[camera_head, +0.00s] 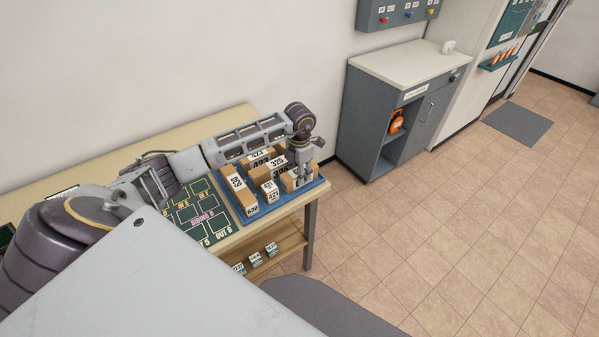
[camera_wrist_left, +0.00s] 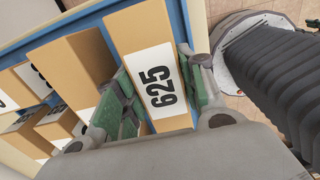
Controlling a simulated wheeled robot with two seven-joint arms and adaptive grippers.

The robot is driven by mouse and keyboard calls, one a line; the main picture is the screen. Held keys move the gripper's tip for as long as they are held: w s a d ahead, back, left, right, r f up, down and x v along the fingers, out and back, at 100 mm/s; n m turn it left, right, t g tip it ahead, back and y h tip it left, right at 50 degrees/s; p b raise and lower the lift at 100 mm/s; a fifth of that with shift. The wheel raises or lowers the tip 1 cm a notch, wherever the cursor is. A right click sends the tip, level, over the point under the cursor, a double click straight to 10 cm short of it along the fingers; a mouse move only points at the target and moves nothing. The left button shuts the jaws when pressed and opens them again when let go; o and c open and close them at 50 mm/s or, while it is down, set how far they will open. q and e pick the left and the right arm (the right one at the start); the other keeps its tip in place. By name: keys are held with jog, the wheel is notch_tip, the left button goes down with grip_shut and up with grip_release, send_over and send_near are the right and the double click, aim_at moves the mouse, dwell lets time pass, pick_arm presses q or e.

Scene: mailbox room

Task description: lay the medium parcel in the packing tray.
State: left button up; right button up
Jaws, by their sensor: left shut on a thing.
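My left gripper (camera_head: 303,162) is over the right end of the blue packing tray (camera_head: 257,216). The blue tray edge (camera_wrist_left: 178,22) shows just beyond this parcel. In the head view the parcel is partly hidden by the gripper, and I cannot tell whether its underside touches the tray. My right gripper is not in view.
Several other tan parcels (camera_head: 238,186) stand in the tray, close to the held one. A dark green sorting mat (camera_head: 183,216) lies left of the tray on the wooden table (camera_head: 85,170). Small boxes (camera_head: 254,258) sit on the shelf below. A grey cabinet (camera_head: 370,125) stands apart at the right.

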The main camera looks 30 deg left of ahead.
pick_arm(q)
jog(key=shift+f, duration=0.1)
jog(key=o, duration=1.3)
notch_tip(320, 180, up, 11)
jog(key=shift+f+b, duration=0.2)
jog(key=shift+b, duration=0.6)
jog(key=shift+r, duration=0.85)
